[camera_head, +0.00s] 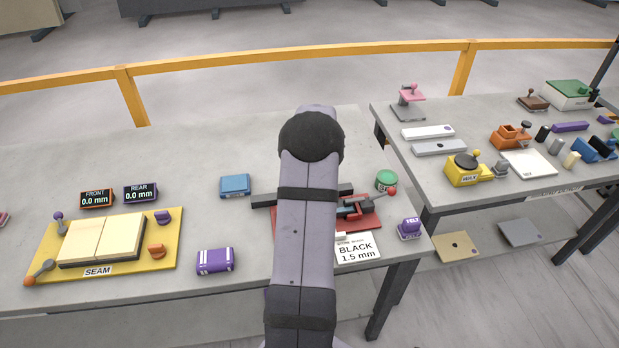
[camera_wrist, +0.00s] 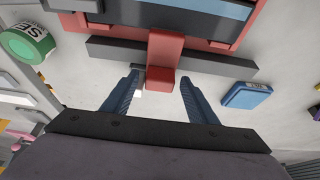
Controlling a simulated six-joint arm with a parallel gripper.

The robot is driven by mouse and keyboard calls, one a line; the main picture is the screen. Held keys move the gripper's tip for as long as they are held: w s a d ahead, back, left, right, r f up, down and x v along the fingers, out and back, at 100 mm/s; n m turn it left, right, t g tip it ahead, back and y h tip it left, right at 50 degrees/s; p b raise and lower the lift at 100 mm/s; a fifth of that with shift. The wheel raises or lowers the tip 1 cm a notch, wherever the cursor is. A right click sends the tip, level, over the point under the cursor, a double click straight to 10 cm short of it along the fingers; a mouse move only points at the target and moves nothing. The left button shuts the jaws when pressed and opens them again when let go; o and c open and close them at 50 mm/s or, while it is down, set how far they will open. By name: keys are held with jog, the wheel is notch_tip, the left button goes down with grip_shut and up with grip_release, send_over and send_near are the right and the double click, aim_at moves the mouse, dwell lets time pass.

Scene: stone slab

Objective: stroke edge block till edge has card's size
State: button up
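The white card (camera_head: 357,248) reads "BLACK 1.5 mm" and lies at the front of the near table. Beside it is a red fixture (camera_head: 368,221) with dark bars, partly hidden by my arm. In the wrist view the fixture holds a dark slab (camera_wrist: 205,10), and a red block (camera_wrist: 160,79) juts over a long black bar (camera_wrist: 105,49). My gripper (camera_wrist: 160,77) is open, its two blue fingers either side of the red block without visible contact. My arm hides the gripper in the head view. I cannot tell which part is the edge block.
A green round tin (camera_head: 386,179), a blue block (camera_head: 235,185), a purple FELT block (camera_head: 409,229) and a purple-and-white block (camera_head: 215,261) surround the fixture. A yellow SEAM board (camera_head: 165,240) stands left, with two 0.0 mm displays behind. The table's back is clear.

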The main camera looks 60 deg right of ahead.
dwell(0.3)
jog(key=b+v, duration=0.2)
jog(key=v, duration=0.5)
jog(key=shift+r, duration=0.15)
jog(key=shift+b, duration=0.35)
